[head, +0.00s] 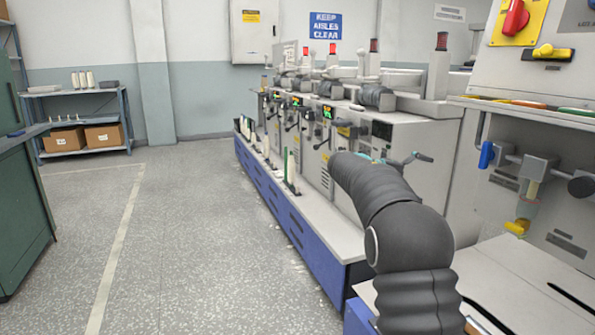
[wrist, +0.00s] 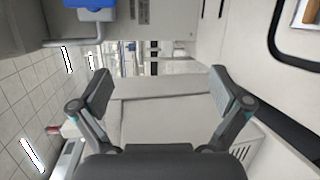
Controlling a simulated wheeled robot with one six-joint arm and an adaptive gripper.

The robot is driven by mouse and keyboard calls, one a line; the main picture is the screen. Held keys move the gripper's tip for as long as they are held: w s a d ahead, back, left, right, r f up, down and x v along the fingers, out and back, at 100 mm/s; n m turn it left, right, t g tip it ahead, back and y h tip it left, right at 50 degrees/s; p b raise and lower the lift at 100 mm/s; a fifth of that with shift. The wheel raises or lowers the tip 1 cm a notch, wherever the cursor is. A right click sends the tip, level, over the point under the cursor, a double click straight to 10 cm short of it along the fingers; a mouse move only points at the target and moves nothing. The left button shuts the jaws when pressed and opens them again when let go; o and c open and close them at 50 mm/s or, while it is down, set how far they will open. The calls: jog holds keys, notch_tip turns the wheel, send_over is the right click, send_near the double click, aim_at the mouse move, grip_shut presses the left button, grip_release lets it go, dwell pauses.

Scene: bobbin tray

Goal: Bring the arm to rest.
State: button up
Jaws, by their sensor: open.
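My gripper (wrist: 163,92) is open and empty in the wrist view, its two dark fingers spread wide with nothing between them. In the head view my dark grey arm reaches up and forward at the lower right. My gripper is mostly hidden behind the arm there, with a finger and a bit of teal showing in front of the machine row. A pale machine surface lies beyond the fingers in the wrist view; I cannot tell how far off it is.
A long row of grey machines on a blue base (head: 286,214) runs away on the right. A nearer machine (head: 547,85) with coloured handles stands at the right edge. A green cabinet (head: 22,215) is at the left, a shelf (head: 86,94) behind. The grey floor between is clear.

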jog(key=s+a+f+n+y, duration=0.1)
jog(key=s+a+f+y, duration=0.3)
jog(key=s+f, duration=0.3)
jog(key=s+a+f+y, duration=0.4)
jog(key=s+f+y, duration=0.1)
jog(key=s+f, duration=0.15)
jog(key=s+a+m+t+y, duration=0.1)
jog(key=s+a, duration=0.3)
jog(key=s, duration=0.5)
jog(key=s+a+m+t+y, duration=0.1)
jog(key=s+a+t+y, duration=0.1)
jog(key=s, duration=0.8)
jog(key=s+a+m+t+y, duration=0.1)
jog(key=s+a+y, duration=0.2)
jog(key=s, duration=0.7)
jog(key=shift+s+a+t+y, duration=0.2)
jog(key=shift+a+t+y, duration=0.2)
jog(key=shift+a, duration=1)
dwell(1.1)
